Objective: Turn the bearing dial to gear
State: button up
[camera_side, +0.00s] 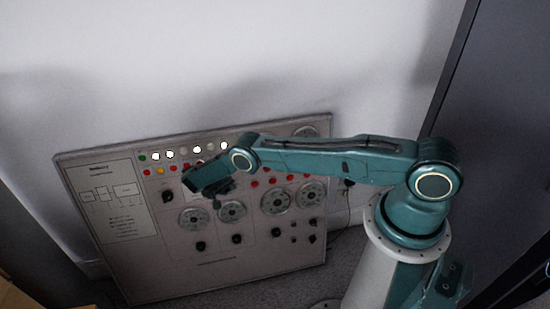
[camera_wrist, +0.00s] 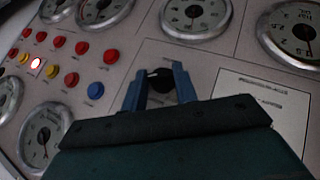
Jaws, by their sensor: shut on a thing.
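In the wrist view, a black dial knob (camera_wrist: 161,81) with a small pale mark stands on the grey panel. My gripper (camera_wrist: 160,84) has its two blue fingers on either side of this knob and is shut on it. Part of the knob is hidden by the fingers. No readable label shows around it, so I cannot tell its setting. In the side view, my gripper (camera_side: 187,186) is at the upper left part of the control panel (camera_side: 210,268), close to its face; the grip itself is not clear there.
Red buttons (camera_wrist: 71,79) and a blue button (camera_wrist: 95,91) sit left of the knob in the wrist view. Round gauges (camera_wrist: 195,16) are above it. A printed label (camera_wrist: 262,105) is at right. Several other black knobs (camera_side: 237,238) stand out lower on the panel.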

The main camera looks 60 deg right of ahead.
jog(key=o, duration=1)
jog(key=shift+c, duration=0.2)
jog(key=shift+a+r, duration=0.1)
jog(key=v, duration=1.3)
jog(key=shift+a+r, duration=0.15)
jog(key=shift+r, duration=0.1)
